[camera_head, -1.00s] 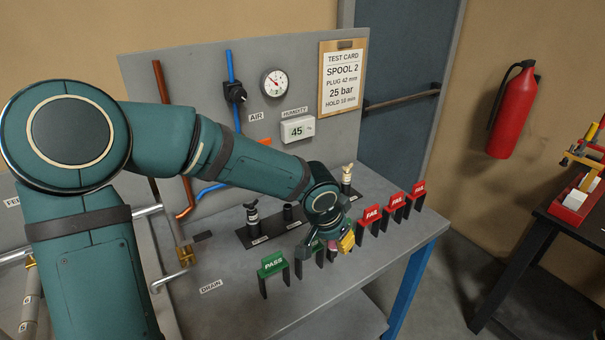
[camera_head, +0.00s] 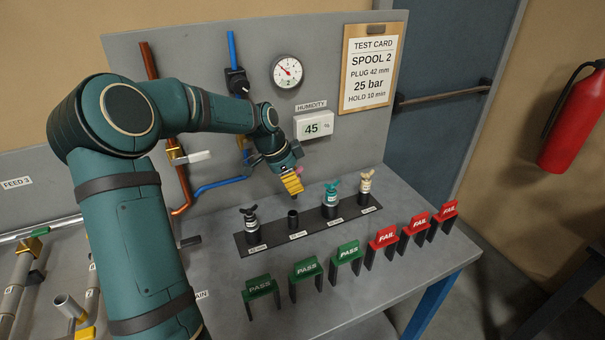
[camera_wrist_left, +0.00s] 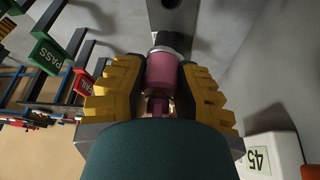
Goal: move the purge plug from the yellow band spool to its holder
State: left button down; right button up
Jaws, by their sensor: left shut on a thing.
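My left gripper (camera_head: 292,184) is in the air above the back of the black rack (camera_head: 246,243) on the grey bench. In the left wrist view its yellow fingers are shut on a pink-maroon purge plug (camera_wrist_left: 163,74) with a dark end pointing away from the gripper. In the head view the fingers mostly hide the plug. The rack has a black plug (camera_head: 250,225), an empty black holder (camera_head: 293,218), a teal plug (camera_head: 330,199) and a beige plug (camera_head: 365,188). The empty holder is just below the gripper, apart from it. My right gripper is out of view.
Green PASS tags (camera_head: 305,268) and red FAIL tags (camera_head: 417,221) stand along the front of the bench. The back panel carries a gauge (camera_head: 287,71), a humidity display (camera_head: 313,126) and pipes (camera_head: 221,186). Pipe pieces with yellow fittings (camera_head: 85,333) are at lower left.

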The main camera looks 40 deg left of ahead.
pick_arm(q)
jog(key=shift+a, duration=0.35)
jog(key=shift+f, duration=0.1)
jog(key=shift+s+f+b, duration=0.1)
jog(key=shift+f+b, duration=0.4)
jog(key=shift+b, duration=0.1)
jog(key=shift+f+b, duration=1.4)
jog(key=shift+f, duration=0.35)
jog(key=shift+d, duration=0.1)
jog(key=shift+f, duration=0.1)
jog(key=shift+f+b, duration=0.55)
jog(key=shift+f, duration=0.65)
jog(key=shift+f+b, duration=0.35)
jog(key=shift+f, duration=0.35)
